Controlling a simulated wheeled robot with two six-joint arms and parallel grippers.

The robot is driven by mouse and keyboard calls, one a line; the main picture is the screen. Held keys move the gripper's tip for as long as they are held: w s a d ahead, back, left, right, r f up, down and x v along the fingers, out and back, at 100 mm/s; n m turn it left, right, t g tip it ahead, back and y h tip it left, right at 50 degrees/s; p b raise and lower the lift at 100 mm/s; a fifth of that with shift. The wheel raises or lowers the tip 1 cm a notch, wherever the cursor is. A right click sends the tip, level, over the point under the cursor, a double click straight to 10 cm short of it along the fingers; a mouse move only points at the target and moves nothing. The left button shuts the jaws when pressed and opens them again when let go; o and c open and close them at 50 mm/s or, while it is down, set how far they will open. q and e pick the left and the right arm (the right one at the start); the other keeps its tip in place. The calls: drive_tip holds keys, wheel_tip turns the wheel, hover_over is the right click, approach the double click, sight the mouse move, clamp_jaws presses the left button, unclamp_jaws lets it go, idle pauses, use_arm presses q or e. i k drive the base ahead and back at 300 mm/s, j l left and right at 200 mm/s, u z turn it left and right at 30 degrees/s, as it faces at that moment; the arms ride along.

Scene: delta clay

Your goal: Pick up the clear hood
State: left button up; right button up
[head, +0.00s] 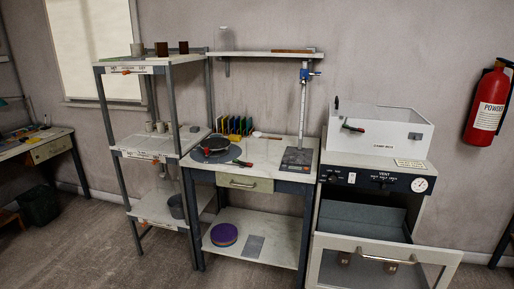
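A faint, see-through upright shape (226,40) stands at the left end of the wall shelf; it looks like the clear hood, but its outline is hard to make out. Neither of my grippers is in view, and nothing in the head view is held.
A work table (262,160) stands below the shelf (262,53), with a dark round pan (215,144), colored cards (235,126) and a scale-like stand (297,158). A shelf rack (150,152) is left. Floor in front-left is clear.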

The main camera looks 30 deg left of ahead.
sight(256, 143)
drive_tip(key=i+j, duration=0.15)
drive_tip(key=j, duration=0.25)
drive_tip(key=i+j+z, duration=0.1)
drive_tip(key=j, duration=0.25)
drive_tip(key=i+j, duration=0.25)
drive_tip(key=j, duration=0.2)
drive_tip(key=i+j+z, duration=0.15)
drive_tip(key=j, duration=0.2)
drive_tip(key=i+j, duration=0.15)
drive_tip(key=j, duration=0.3)
drive_tip(key=i+j+z, duration=0.1)
drive_tip(key=j, duration=0.3)
